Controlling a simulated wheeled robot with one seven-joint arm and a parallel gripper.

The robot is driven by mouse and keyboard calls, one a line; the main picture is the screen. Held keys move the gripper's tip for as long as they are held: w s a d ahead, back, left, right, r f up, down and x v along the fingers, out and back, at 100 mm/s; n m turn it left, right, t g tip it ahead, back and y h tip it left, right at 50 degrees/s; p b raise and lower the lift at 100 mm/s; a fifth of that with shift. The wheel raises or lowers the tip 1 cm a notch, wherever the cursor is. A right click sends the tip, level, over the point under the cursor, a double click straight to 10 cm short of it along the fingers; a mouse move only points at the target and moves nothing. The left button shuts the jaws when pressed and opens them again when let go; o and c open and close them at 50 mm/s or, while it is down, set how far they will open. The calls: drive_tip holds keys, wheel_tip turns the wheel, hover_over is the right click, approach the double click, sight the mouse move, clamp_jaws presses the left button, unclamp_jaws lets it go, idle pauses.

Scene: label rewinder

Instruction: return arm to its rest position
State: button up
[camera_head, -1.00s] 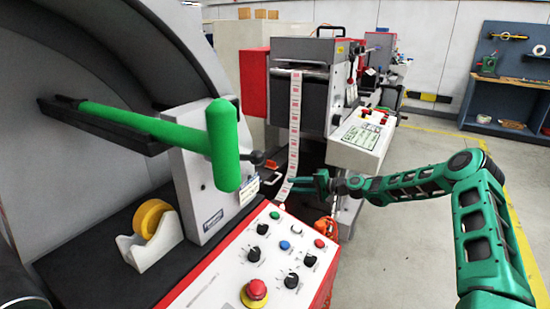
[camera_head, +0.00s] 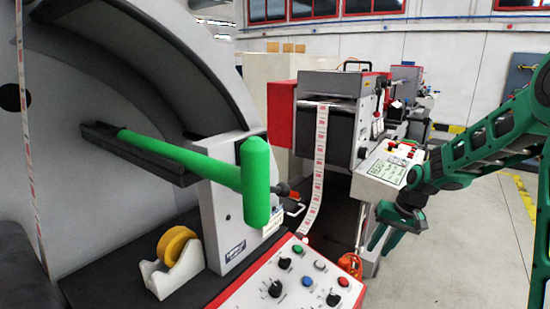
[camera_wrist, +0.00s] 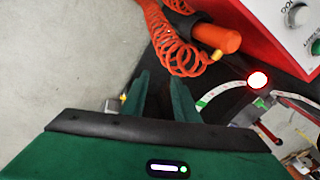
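My green arm (camera_head: 480,145) reaches in from the right edge of the head view, raised and bent. My gripper (camera_head: 384,240) hangs from it with the fingers pointing down, in front of the printing machine's control panel (camera_head: 388,170). In the wrist view its two green fingers (camera_wrist: 162,92) stand apart with nothing between them. The gripper is open and empty. The white label strip (camera_head: 318,170) hangs from the machine, to the left of the gripper and apart from it.
An orange coiled hose (camera_wrist: 182,50) lies beyond the fingertips in the wrist view. The near rewinder has a green T-shaped bar (camera_head: 255,180), a tape dispenser (camera_head: 175,268) and a button panel (camera_head: 300,275). Clear floor (camera_head: 470,240) lies at the right.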

drive_tip(key=s+d+r+m+h, duration=0.1)
drive_tip(key=s+d+r, duration=0.2)
drive_tip(key=s, duration=0.4)
drive_tip(key=s+d+r+g+h, duration=0.1)
drive_tip(key=s+d+r, duration=0.2)
drive_tip(key=s, duration=0.3)
drive_tip(key=s+d+r+m+h, duration=0.1)
drive_tip(key=s+d+r, duration=0.15)
drive_tip(key=s, duration=0.45)
drive_tip(key=s+r+m+g, duration=0.1)
drive_tip(key=s+r+m, duration=0.1)
drive_tip(key=s, duration=1.5)
drive_tip(key=shift+s+d, duration=0.2)
drive_tip(key=shift+s, duration=0.15)
drive_tip(key=shift+w+f, duration=0.1)
drive_tip(key=shift+w, duration=0.05)
drive_tip(key=shift+w+f, duration=0.2)
drive_tip(key=shift+w, duration=0.3)
drive_tip(key=shift+o, duration=0.5)
